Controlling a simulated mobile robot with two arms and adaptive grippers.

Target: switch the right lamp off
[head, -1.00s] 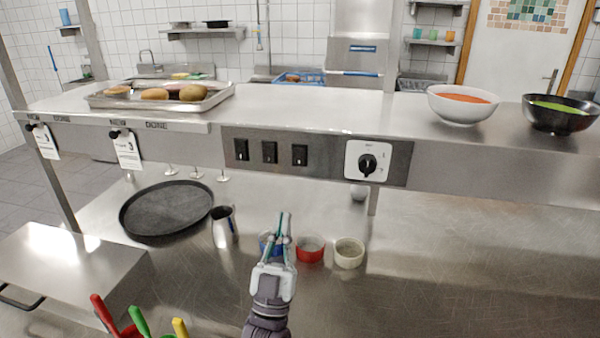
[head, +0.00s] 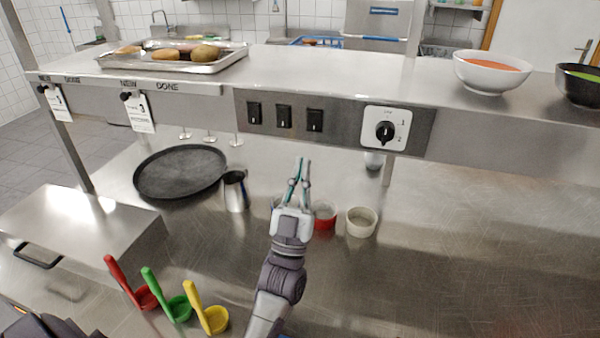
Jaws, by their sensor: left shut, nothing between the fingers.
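A steel panel (head: 350,122) on the shelf's front edge carries a row of three black rocker switches: the left switch (head: 255,113), the middle switch (head: 284,117) and the right switch (head: 315,120). To their right is a white plate with a black rotary knob (head: 385,131). My left gripper (head: 302,162) is shut and empty. In the picture its fingertips point up, just below the right switch, with a visible gap between. No lamp can be clearly made out, and I cannot tell each switch's position. My right gripper is not in view.
Below the shelf are a black round tray (head: 180,172), a steel jug (head: 236,192), a red bowl (head: 324,214) and a cream bowl (head: 361,222). A food tray (head: 172,60) and a white soup bowl (head: 490,72) are on the shelf.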

